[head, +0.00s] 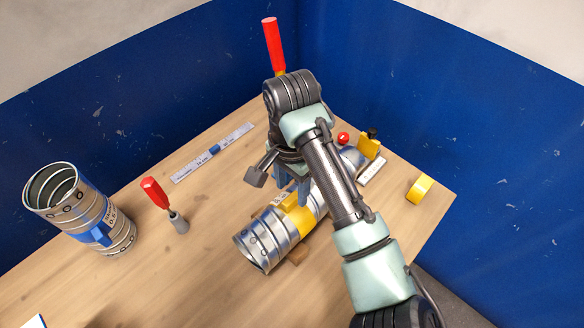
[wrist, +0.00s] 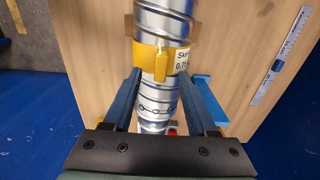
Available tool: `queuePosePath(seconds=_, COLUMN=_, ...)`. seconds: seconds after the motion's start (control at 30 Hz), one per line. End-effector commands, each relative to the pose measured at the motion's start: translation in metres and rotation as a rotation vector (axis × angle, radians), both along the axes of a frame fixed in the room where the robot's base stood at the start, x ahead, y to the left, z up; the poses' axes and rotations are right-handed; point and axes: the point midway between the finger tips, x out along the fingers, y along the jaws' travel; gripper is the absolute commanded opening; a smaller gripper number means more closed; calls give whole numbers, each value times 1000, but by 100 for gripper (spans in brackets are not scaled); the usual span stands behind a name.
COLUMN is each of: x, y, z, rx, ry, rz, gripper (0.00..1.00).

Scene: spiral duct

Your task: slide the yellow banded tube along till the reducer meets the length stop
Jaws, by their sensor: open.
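The yellow banded tube (head: 271,232) is a shiny ribbed metal tube lying on its side on low wooden supports, its open end toward the front left. Its yellow band (head: 297,216) carries a white label and a yellow tab, which show in the wrist view (wrist: 161,65). My gripper (head: 294,188) is open over the tube, its blue fingers on either side of it just past the band (wrist: 165,88). I cannot tell whether they touch it. A yellow block with a black knob (head: 369,145), perhaps the length stop, stands at the far end. My arm hides much of the tube; I cannot make out the reducer clearly.
An upright metal tube with a blue band (head: 82,210) stands at the left, next to a red-handled tool (head: 157,196). A ruler (head: 212,153) lies at the back.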

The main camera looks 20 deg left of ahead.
Motion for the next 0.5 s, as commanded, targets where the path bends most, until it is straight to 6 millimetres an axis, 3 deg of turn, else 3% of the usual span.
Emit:
queuePosePath(seconds=0.2, x=0, y=0, z=-24, rx=0, ry=0, rz=-2, gripper=57)
queuePosePath(seconds=0.5, x=0, y=0, z=-31, rx=1, ry=-1, rz=0, gripper=57)
